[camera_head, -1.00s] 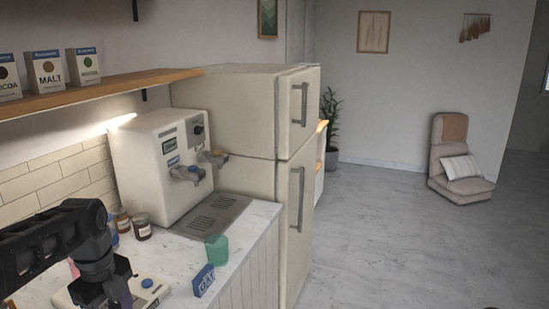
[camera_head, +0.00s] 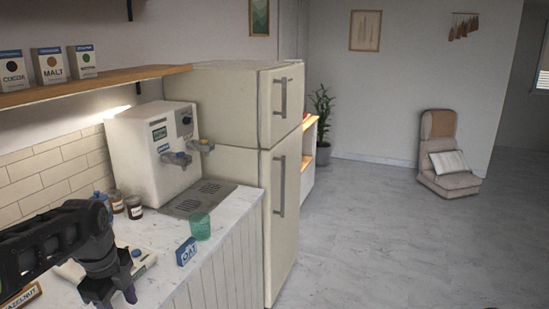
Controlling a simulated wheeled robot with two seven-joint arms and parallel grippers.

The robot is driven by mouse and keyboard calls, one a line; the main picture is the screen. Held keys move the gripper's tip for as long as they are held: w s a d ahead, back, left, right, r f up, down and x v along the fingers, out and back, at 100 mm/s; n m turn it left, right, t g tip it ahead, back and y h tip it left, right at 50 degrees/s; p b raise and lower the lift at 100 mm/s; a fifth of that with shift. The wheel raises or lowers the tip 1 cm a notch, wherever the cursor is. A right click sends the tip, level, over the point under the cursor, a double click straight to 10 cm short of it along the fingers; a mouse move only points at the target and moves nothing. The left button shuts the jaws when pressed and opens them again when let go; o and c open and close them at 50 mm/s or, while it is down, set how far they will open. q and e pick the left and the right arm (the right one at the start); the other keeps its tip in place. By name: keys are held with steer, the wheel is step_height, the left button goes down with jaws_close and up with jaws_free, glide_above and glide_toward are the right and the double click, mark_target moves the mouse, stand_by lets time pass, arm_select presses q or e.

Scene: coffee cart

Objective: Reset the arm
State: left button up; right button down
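My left arm comes in from the lower left over the counter (camera_head: 225,240). My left gripper (camera_head: 112,297) points down at the bottom edge of the picture, near a flat white device (camera_head: 143,262) on the counter. Its fingers are dark and partly cut off, so I cannot tell if it is open or shut.
A white dispenser machine (camera_head: 150,150) stands on the counter beside a cream fridge (camera_head: 225,120). A green cup (camera_head: 200,227), a blue OAT sign (camera_head: 186,252), dark jars (camera_head: 134,207) and a HAZELNUT sign (camera_head: 22,297) are on the counter. Open floor (camera_head: 400,240) lies right.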

arm_select(q)
steer(key=w+d+f+n+t+h, duration=0.1)
steer(key=w+d+f+n+t, duration=0.2)
steer(key=w+d+f+n, duration=0.4)
steer(key=s+d+f+n+t+h, duration=0.1)
steer(key=d+f+n, duration=0.4)
steer(key=f, duration=0.3)
steer(key=s+d+f+n+h, duration=0.1)
steer(key=d+f+n, duration=0.35)
steer(key=f, duration=0.35)
steer(key=s+d+f+n+g, duration=0.1)
steer(key=s+d+f, duration=0.3)
steer(key=s, duration=0.4)
steer(key=s+d+f+n+g, duration=0.1)
steer(key=s+d+f+g, duration=0.1)
steer(key=s+d+f, duration=0.3)
steer(key=s+d+f+n+g+h, duration=0.1)
steer(key=s+d+f+n, duration=0.1)
steer(key=s+d+f, duration=0.2)
steer(key=s+f, duration=0.3)
steer(key=s, duration=0.5)
steer(key=shift+s+d+g, duration=0.15)
steer(key=shift+d+g, duration=0.15)
steer(key=shift+d, duration=0.05)
